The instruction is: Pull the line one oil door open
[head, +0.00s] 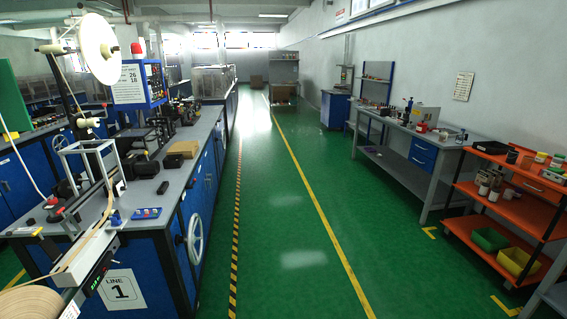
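The line one bench (205,122) runs along the left, with a white "LINE 1" sign (121,290) on its blue front end. Blue panels or doors (209,172) line its aisle side, seen at a steep angle. They look closed, and no label shows which one is the oil door. A white handwheel (195,238) stands out from the near end of that side. Neither of my grippers is in view.
A tape reel (99,48), a guide rail (88,250) and a control box (138,84) stand on the left. The green aisle floor (275,215) is clear between striped and yellow lines. An orange shelf cart (475,190) and a grey workbench (400,131) stand on the right.

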